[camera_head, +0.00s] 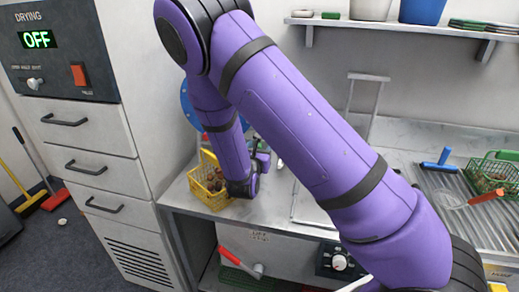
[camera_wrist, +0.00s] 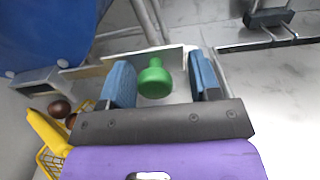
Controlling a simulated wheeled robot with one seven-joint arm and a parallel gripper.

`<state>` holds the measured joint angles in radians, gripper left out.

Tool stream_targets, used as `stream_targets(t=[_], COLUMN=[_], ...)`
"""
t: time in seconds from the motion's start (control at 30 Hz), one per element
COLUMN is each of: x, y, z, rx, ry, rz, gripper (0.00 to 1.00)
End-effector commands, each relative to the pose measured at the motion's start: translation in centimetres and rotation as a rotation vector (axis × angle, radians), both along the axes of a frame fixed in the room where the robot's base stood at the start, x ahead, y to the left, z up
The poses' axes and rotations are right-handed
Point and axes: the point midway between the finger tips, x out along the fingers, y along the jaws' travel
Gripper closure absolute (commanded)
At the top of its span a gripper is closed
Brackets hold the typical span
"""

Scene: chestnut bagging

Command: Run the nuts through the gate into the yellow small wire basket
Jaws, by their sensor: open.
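The yellow small wire basket (camera_head: 203,197) stands on the steel counter's left end, with several brown nuts (camera_head: 214,180) in it. It also shows at the lower left of the wrist view (camera_wrist: 47,163), partly cut off, with a few nuts (camera_wrist: 60,108) near it. My gripper (camera_wrist: 162,72) is open, its two blue fingers on either side of a green knob (camera_wrist: 155,80); a gap shows at each side. In the head view my gripper (camera_head: 261,157) is mostly hidden behind my purple arm. I cannot make out the gate itself clearly.
A large blue rounded body (camera_wrist: 45,30) is close at the upper left of the wrist view. A green wire basket (camera_head: 488,180) with nuts and a blue-handled tool (camera_head: 437,164) lie at the right on the ribbed counter. A drying cabinet (camera_head: 75,105) stands left.

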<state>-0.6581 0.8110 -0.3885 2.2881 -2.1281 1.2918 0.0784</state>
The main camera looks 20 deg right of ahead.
Motion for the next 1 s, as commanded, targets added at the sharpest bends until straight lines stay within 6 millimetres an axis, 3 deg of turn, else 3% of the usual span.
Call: stream_targets(t=[0.17, 0.6, 1.0], x=[-1.4, -7.6, -8.7], y=[1.2, 5.5, 6.2], z=[0.0, 0.0, 0.0], rx=[0.001, 0.001, 0.001], ry=[0.002, 0.001, 0.001], rz=[0.004, 0.001, -0.001], gripper=[0.43, 0.43, 0.43])
